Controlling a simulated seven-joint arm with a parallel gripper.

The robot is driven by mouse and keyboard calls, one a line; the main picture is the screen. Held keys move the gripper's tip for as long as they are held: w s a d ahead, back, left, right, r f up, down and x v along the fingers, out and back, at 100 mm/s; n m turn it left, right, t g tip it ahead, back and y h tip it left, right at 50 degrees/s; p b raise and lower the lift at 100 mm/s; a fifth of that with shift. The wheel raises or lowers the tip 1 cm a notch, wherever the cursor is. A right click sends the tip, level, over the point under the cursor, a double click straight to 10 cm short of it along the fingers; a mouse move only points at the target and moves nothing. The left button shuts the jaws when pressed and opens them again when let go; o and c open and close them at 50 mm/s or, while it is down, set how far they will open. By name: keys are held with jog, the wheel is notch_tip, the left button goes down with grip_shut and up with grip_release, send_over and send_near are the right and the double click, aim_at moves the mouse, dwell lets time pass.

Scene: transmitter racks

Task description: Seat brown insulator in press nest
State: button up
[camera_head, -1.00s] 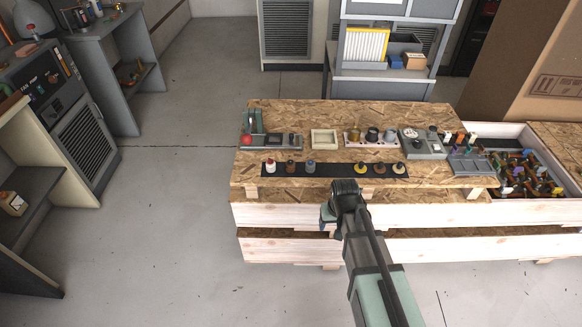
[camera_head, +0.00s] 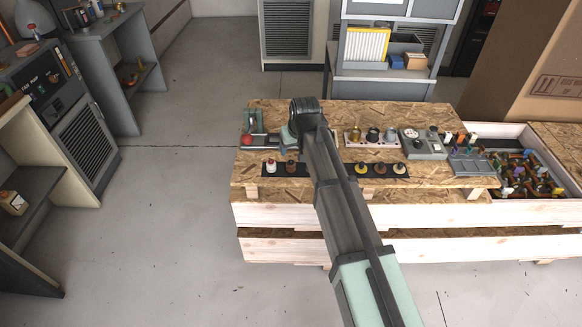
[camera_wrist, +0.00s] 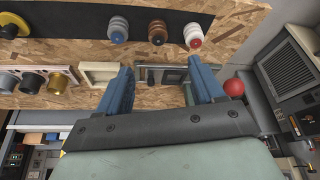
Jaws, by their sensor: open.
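My gripper (camera_wrist: 158,68) is open and empty, its two blue fingers apart in the wrist view. The brown insulator (camera_head: 291,168) stands upright on the black strip (camera_head: 329,171). In the wrist view it (camera_wrist: 157,33) is between a grey insulator (camera_wrist: 118,30) and a white one with a red top (camera_wrist: 194,36), beyond my fingertips and untouched. My arm hides part of the press and the grey insulator in the head view.
Yellow (camera_head: 361,169), brown (camera_head: 379,170) and cream (camera_head: 399,170) pieces stand at the strip's right. A cream square tray (camera_wrist: 98,73) lies beside the press. A pale rack (camera_head: 371,139), grey fixture (camera_head: 423,146) and crowded bin (camera_head: 525,172) are farther right.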

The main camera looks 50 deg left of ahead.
aim_at(291, 162)
jog(key=x, duration=1.2)
jog(key=shift+w+f, duration=0.2)
jog(key=shift+c, duration=0.4)
jog(key=c, duration=1.1)
